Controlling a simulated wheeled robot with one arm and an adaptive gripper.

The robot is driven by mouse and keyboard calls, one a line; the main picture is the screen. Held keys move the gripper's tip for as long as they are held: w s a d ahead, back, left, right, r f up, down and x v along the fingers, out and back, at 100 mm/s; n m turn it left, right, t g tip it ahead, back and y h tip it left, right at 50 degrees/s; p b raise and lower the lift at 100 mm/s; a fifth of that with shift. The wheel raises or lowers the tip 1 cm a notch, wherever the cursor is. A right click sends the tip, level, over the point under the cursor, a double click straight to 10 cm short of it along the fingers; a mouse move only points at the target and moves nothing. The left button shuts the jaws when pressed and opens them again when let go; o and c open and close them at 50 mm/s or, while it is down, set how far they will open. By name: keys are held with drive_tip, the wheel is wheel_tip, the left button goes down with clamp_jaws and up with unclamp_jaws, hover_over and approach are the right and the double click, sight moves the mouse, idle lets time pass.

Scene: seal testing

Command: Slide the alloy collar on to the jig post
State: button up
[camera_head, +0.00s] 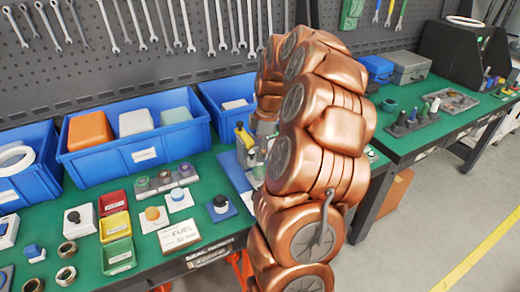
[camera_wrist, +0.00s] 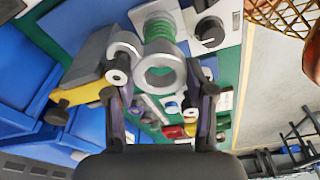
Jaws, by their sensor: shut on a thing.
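In the wrist view a grey metal ring, the alloy collar (camera_wrist: 146,81), sits between the fingertips of my gripper (camera_wrist: 162,84), which is shut on it. Its round opening faces the camera. Directly beyond it is a green ribbed cylinder (camera_wrist: 160,31) with a grey flange, which looks like the jig post. The two overlap in this view, so I cannot tell whether the collar is around the post or apart from it. In the head view my copper arm hides the collar and most of the gripper.
In the head view blue bins (camera_head: 137,160) line the back of the green bench (camera_head: 215,249). A yellow-handled item (camera_head: 243,135) stands close beside my arm.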

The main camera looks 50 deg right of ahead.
drive_tip(key=shift+f, duration=0.4)
idle(0.7)
drive_tip(key=o, duration=1.4)
drive_tip(key=shift+c, duration=0.2)
drive_tip(key=shift+r, duration=0.2)
drive_tip(key=shift+r+p, duration=0.45)
drive_tip(key=shift+r, duration=2.9)
